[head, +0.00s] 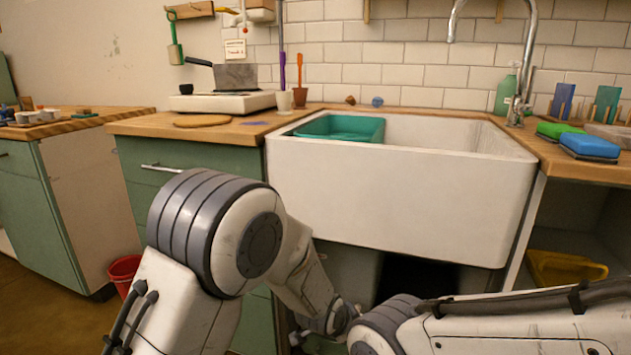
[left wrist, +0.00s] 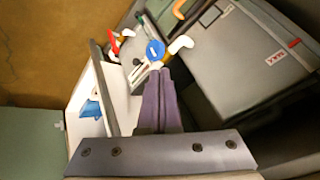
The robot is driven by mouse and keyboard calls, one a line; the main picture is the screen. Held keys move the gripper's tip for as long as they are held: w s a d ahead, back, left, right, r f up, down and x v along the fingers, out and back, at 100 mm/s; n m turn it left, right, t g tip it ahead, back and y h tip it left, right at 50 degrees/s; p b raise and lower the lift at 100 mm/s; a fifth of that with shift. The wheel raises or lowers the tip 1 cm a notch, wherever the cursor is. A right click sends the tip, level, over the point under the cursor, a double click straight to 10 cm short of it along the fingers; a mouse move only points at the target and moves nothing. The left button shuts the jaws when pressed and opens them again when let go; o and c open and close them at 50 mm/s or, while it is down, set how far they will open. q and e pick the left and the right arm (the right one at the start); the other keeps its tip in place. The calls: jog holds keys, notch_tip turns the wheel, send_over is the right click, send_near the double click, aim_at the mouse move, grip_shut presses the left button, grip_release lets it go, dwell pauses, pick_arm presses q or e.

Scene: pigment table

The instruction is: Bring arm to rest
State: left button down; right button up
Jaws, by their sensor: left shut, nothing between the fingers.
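My left arm comes in from the left in the head view, bends at a large white and grey joint and reaches down in front of the sink. My right arm lies low across the right of the head view. Its gripper is out of view.
A white sink (head: 400,190) holds a teal basin (head: 345,128). Green and blue sponges (head: 590,145) lie at right. A red bucket (head: 124,272) stands on the floor at left. A grey box (left wrist: 245,60) and small cluttered items are close to the left gripper.

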pick_arm(q)
jog(key=s+a+r+n+g+y+p, duration=0.15)
jog(key=s+a+r, duration=0.35)
jog(key=s, duration=0.5)
jog(key=s+a+r+n+g+p, duration=0.25)
jog(key=s+r, duration=0.35)
jog(key=s, duration=0.5)
jog(key=s+a+r+n+g+y+p, duration=0.1)
jog(key=s+a+r+n+g+p, duration=0.15)
jog(key=s+a+r, duration=0.55)
jog(key=s+d+r+p, duration=0.1)
jog(key=r+p, duration=1.6)
jog(key=d+r+p, duration=0.2)
jog(key=r+p, duration=1.5)
jog(key=p, duration=0.1)
jog(key=shift+s+r+m+p, duration=0.15)
jog(key=shift+s+m+p, duration=0.2)
jog(key=shift+s, duration=0.05)
